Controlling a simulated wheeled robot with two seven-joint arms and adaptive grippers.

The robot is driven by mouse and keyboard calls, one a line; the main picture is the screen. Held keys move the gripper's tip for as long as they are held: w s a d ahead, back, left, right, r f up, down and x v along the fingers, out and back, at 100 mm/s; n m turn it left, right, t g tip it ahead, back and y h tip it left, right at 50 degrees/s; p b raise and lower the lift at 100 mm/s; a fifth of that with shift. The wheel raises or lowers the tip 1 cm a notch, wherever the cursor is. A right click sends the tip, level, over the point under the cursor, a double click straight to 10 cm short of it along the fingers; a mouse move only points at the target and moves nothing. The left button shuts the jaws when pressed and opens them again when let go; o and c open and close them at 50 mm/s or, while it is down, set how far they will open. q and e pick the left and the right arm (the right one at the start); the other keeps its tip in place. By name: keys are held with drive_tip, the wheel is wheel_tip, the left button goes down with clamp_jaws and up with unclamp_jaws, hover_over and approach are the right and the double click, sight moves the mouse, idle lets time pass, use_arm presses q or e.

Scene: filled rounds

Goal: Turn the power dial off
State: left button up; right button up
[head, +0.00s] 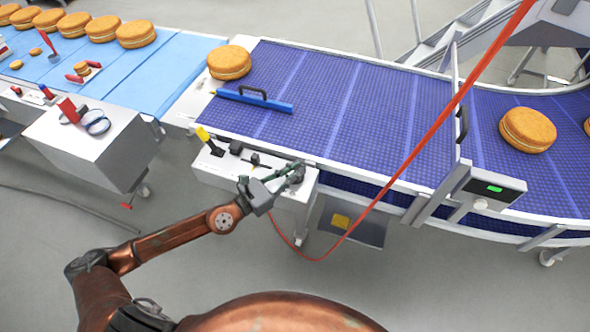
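A small dark round knob (298,178), which may be the power dial, sits at the right end of the top of a white box (225,172) beside the blue conveyor. My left gripper (291,174) is over that end of the box, with its fingers pointing right at the knob. The fingers overlap the knob in the picture, so I cannot tell whether they touch it or how far apart they are. A control box (497,187) with a lit green display is on the conveyor's side at the right, with a pale knob (480,204) under it. My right gripper is out of view.
A red cable (411,155) hangs across the view just right of my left gripper. The white box also carries a yellow-handled tool (205,136) and small black parts. A blue bar (252,102) and filled rounds (229,63) lie on the conveyor. A white cabinet (90,150) stands left.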

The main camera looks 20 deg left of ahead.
use_arm(q)
drive_tip(key=o, duration=0.4)
drive_tip(key=v, duration=1.2)
idle(0.6)
